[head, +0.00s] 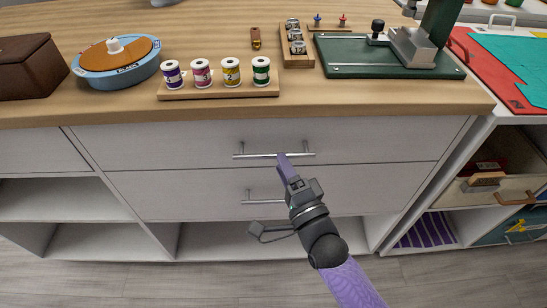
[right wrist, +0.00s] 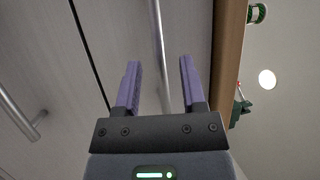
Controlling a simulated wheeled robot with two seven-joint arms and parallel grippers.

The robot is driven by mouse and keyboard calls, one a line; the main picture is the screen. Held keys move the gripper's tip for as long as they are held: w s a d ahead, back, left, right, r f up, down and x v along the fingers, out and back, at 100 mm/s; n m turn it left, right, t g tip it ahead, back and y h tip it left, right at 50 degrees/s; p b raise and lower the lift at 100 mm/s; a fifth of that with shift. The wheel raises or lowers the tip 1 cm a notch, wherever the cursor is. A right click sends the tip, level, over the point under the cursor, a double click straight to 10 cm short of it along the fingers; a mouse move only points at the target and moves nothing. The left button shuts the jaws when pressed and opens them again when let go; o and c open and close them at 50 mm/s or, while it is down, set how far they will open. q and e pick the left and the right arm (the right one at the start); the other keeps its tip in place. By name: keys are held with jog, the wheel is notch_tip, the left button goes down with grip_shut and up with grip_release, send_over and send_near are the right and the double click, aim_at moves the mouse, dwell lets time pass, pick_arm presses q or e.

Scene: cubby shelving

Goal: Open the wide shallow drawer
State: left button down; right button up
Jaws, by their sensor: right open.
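Two wide, shallow light-grey drawers are stacked under the wooden counter, and both look closed. The upper drawer (head: 170,147) has a horizontal metal bar handle (head: 262,156). The lower drawer (head: 170,195) has its own bar handle, partly hidden by my right arm. My right gripper (head: 284,158) is at the upper handle, slightly right of its middle. In the right wrist view, its two purple fingers (right wrist: 160,82) are open, with the upper bar (right wrist: 158,45) running between them. Whether a finger touches the bar cannot be told. My left gripper is not in view.
The wooden counter (head: 210,106) overhangs just above the upper drawer and carries a rack of thread spools (head: 218,88) and a green-based press (head: 385,58). The lower handle (right wrist: 22,122) shows at left in the right wrist view. Open cubbies (head: 90,200) lie below and left.

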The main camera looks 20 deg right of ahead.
aim_at(252, 142)
jog(key=shift+b+x, duration=0.35)
jog(key=shift+x, duration=1.3)
grip_shut()
